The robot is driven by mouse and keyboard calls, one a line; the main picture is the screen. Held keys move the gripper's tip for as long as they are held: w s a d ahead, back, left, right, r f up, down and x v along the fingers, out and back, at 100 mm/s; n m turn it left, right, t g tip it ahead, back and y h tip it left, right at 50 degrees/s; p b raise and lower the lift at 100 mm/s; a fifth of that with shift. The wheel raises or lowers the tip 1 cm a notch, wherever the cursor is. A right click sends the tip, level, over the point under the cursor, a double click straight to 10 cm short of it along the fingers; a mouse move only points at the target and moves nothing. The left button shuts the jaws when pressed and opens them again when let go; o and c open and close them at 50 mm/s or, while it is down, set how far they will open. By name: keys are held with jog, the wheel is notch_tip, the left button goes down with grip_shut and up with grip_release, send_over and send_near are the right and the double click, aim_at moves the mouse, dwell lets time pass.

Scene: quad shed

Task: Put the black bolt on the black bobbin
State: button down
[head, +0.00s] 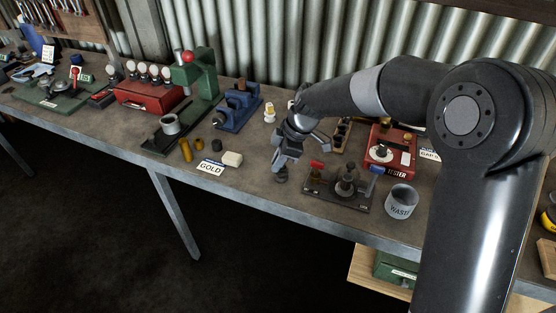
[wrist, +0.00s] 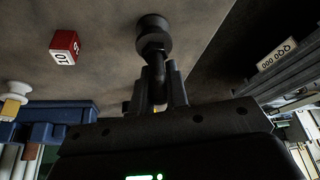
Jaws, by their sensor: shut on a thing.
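My gripper (head: 283,160) points down over the table. In the wrist view its fingers (wrist: 160,88) are shut on a slim dark piece, the black bolt (wrist: 157,68). A round black piece, seemingly the black bobbin (wrist: 152,22), sits just beyond the bolt's far end. In the head view this dark piece (head: 281,175) shows right under the fingertips, on the table. The bolt and bobbin look in line; I cannot tell whether they touch. The fingers hide part of the bolt.
A red numbered cube (wrist: 64,47) is nearby. The table's front edge is close.

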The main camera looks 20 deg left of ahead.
jog(key=shift+f, duration=0.1)
jog(key=c, duration=1.4)
grip_release()
jog(key=v, duration=1.2)
